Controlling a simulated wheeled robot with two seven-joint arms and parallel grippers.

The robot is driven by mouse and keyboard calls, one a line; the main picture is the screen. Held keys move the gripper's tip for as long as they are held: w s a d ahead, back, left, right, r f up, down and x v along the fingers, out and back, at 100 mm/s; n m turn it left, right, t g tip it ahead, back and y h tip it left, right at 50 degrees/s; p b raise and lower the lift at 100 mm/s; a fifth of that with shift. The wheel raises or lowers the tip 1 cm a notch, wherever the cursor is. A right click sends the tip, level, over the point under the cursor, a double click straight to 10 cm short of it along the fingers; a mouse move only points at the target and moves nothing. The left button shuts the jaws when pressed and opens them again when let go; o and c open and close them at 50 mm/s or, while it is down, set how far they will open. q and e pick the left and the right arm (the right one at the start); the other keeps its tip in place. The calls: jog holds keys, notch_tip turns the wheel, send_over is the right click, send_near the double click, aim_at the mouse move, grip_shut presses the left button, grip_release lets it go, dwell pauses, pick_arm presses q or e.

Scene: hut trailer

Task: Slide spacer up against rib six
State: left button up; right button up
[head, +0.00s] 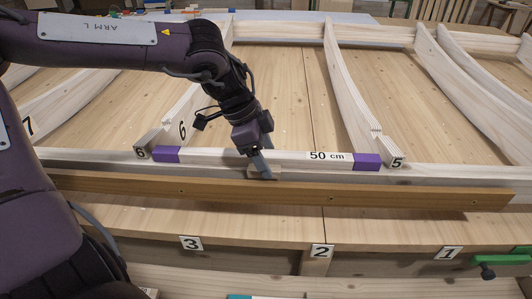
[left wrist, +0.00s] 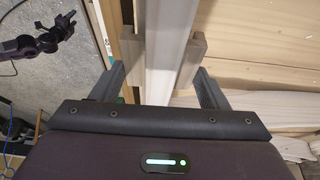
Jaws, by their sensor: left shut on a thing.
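The spacer (head: 225,155) is a long pale bar with purple ends and a "50 cm" mark. It lies along the front rail between rib six (head: 186,115) and rib five (head: 350,90). Its left purple end is close to the foot of rib six; I cannot tell whether they touch. Its right purple end is close to the foot of rib five. My left gripper (head: 264,166) is shut on the spacer near its middle, from above. In the left wrist view, its fingers (left wrist: 160,80) stand on both sides of the pale bar (left wrist: 168,50).
A brown timber (head: 290,190) runs along the front of the rail. Plates marked 3, 2 and 1 (head: 447,252) are on the front edge below. A green clamp (head: 500,262) sits at the lower right. More ribs stand to both sides, with bare boards between them.

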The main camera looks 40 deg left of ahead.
pick_arm(q)
jog(key=shift+s+a, duration=0.3)
jog(key=shift+a, duration=0.2)
jog(key=shift+s+a, duration=0.25)
pick_arm(e)
jog(key=shift+s+d+f, duration=0.2)
jog(key=shift+s+f, duration=0.4)
jog(key=shift+f, duration=0.05)
pick_arm(q)
jog(key=o, duration=1.2)
jog(key=shift+c, duration=0.2)
pick_arm(e)
jog(key=shift+w+r, duration=0.15)
jog(key=shift+w, duration=0.05)
